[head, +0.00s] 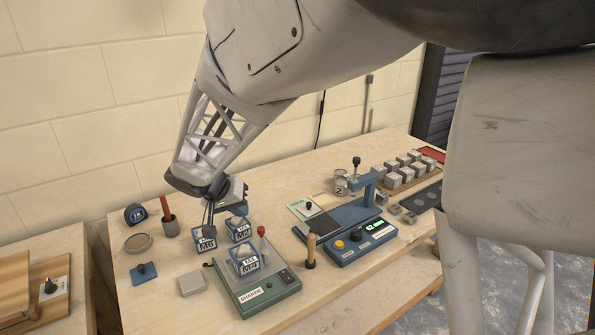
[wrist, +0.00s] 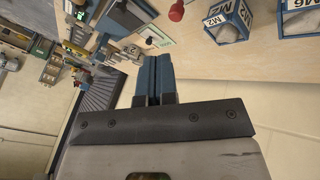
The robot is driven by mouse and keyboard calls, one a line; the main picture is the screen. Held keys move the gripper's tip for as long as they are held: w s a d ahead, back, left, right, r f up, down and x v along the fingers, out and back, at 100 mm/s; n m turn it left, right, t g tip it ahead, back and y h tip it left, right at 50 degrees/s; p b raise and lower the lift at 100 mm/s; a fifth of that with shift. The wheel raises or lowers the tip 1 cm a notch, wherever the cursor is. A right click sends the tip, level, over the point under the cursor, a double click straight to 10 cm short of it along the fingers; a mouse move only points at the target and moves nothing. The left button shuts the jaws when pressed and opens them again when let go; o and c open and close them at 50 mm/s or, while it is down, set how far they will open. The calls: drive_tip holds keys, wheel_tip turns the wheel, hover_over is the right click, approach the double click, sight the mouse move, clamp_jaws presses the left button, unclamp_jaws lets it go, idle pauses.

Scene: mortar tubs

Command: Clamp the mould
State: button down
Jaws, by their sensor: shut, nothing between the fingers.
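I cannot make out for certain which thing is the mould. A grey-green shaker (head: 268,292) stands at the table's front, with a labelled blue-and-white tub (head: 244,263) on its plate. An upright lever with a red knob (head: 262,231) rises at the shaker's back; a red knob also shows in the wrist view (wrist: 176,11). Two more tubs (head: 204,241) (head: 239,230) stand behind the shaker. My gripper (head: 209,222) points down above or beside these back tubs. In the wrist view its blue fingers (wrist: 153,83) are together, with nothing between them.
A blue machine (head: 345,232) with a lit display stands right of the shaker, near a wooden handle (head: 311,250). Grey cubes (head: 402,170) on a board sit at the back right. A cup (head: 170,226) and tape measure (head: 135,213) stand left.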

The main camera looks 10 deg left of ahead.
sight(264, 245)
drive_tip(key=s+a+f, duration=0.1)
drive_tip(key=a+f, duration=0.2)
drive_tip(key=a, duration=0.4)
drive_tip(key=shift+a+t, duration=0.4)
drive_tip(key=shift+d+f, duration=0.1)
drive_tip(key=shift+f, duration=0.05)
drive_tip(key=x, duration=1)
drive_tip(key=shift+w, duration=0.1)
drive_tip(key=shift+w+d, duration=0.15)
drive_tip(key=shift+d, duration=0.4)
drive_tip(key=shift+w+d, duration=0.15)
drive_tip(key=shift+d, duration=0.4)
drive_tip(key=shift+w+d, duration=0.2)
drive_tip(key=shift+d, duration=0.55)
